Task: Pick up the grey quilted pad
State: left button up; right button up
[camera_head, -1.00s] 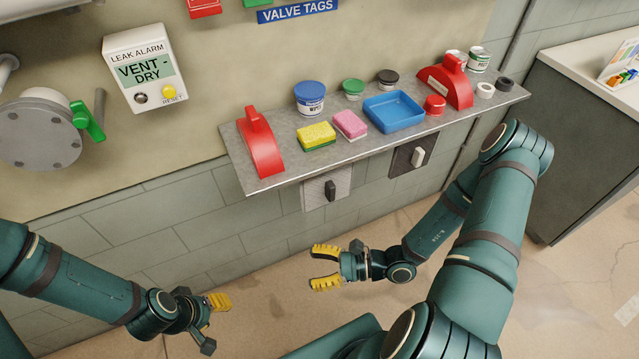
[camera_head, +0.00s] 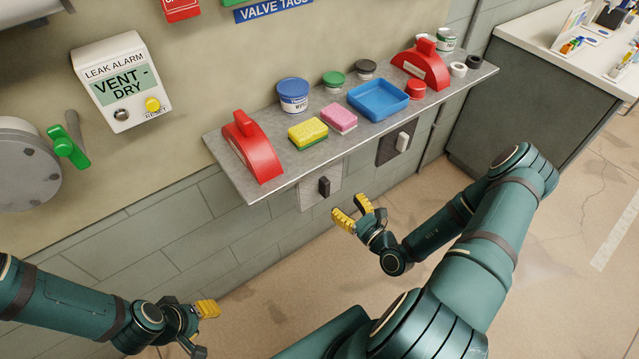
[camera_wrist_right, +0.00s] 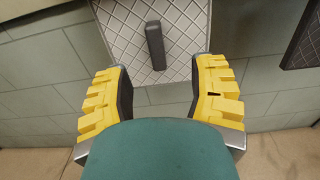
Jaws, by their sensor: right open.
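The grey quilted pad (camera_head: 335,182) hangs upright under the front of the shelf, with a black upright handle (camera_head: 323,187) on its face. In the right wrist view the pad (camera_wrist_right: 185,40) is at the top middle, its top edge cut off, and the handle (camera_wrist_right: 155,45) lies between the fingers in the picture. My right gripper (camera_head: 350,210) is open and empty, with yellow fingers, just in front of and below the pad, apart from it. My left gripper (camera_head: 204,330) is at the lower left, far from the pad; its fingers look spread and nothing shows between them.
A dark pad (camera_head: 388,152) with a light handle hangs right of the grey one. The metal shelf (camera_head: 225,160) above carries red brackets, a yellow sponge (camera_head: 307,134), a pink sponge (camera_head: 339,119), a blue tray (camera_head: 357,105) and tubs. The floor below is clear.

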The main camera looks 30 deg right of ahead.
aim_at(328, 189)
jog(key=w, duration=0.3)
jog(key=w+a, duration=0.1)
jog(key=w, duration=0.1)
jog(key=w+b, duration=0.1)
jog(key=w, duration=0.2)
jog(key=shift+w+a, duration=0.2)
jog(key=shift+w, duration=0.1)
grip_shut()
